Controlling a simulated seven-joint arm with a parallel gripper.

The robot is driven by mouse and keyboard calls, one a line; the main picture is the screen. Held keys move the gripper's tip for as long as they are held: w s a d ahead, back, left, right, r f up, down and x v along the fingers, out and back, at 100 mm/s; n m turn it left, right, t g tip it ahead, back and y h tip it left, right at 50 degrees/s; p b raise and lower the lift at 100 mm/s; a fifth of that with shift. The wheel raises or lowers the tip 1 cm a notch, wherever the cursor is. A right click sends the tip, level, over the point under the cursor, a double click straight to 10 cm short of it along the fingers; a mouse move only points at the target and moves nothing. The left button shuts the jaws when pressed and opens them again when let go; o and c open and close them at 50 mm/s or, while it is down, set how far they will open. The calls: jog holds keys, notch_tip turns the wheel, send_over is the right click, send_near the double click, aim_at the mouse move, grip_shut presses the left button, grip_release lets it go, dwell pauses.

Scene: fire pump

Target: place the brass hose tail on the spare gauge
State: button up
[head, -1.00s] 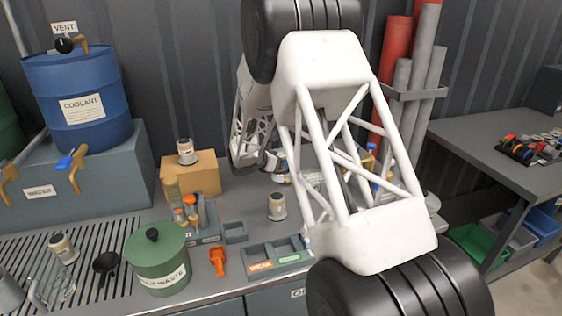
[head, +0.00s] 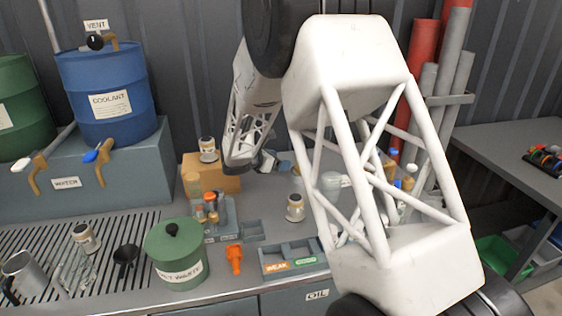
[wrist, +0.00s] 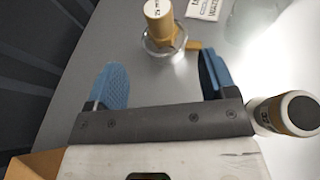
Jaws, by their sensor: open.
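The brass hose tail (wrist: 159,16), with a pale printed band and a hex collar, shows at the top of the wrist view. It appears to stand upright on the spare gauge (wrist: 152,44), a round silver-rimmed piece with a brass stem pointing right. The hose tail covers most of the gauge face. My gripper (wrist: 160,78) is open, its two blue fingers apart and empty, and the hose tail is beyond the fingertips, clear of them. In the head view my arm hides much of this area, and I cannot make out the hose tail there.
A white-and-brown canister (wrist: 288,113) stands close to the right finger. A cardboard box (head: 212,178) is beside the gripper's left, with another canister (head: 208,150) on top. A grey tray (head: 290,262) and green waste tin (head: 176,254) stand nearer the front.

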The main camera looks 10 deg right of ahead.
dwell(0.6)
jog(key=s+d+r+m+g+y, duration=0.2)
jog(key=s+r+m, duration=0.4)
jog(key=s, duration=0.6)
jog(key=s+d+r+m+g+y, duration=0.25)
jog(key=s+r+m, duration=0.3)
jog(key=s, duration=0.65)
jog(key=s+a+r+m+y, duration=0.1)
jog(key=s+a+m+y, duration=0.1)
jog(key=s, duration=0.7)
jog(key=s+a+r+m+t+y, duration=0.1)
jog(key=s+m, duration=0.4)
jog(key=s, duration=0.5)
jog(key=s+a+r+m+y, duration=0.1)
jog(key=s+a+m+y, duration=0.2)
jog(key=s, duration=0.6)
jog(key=shift+s+a+m+t+y, duration=0.4)
jog(key=shift+m+y, duration=0.25)
jog(key=shift+y, duration=0.4)
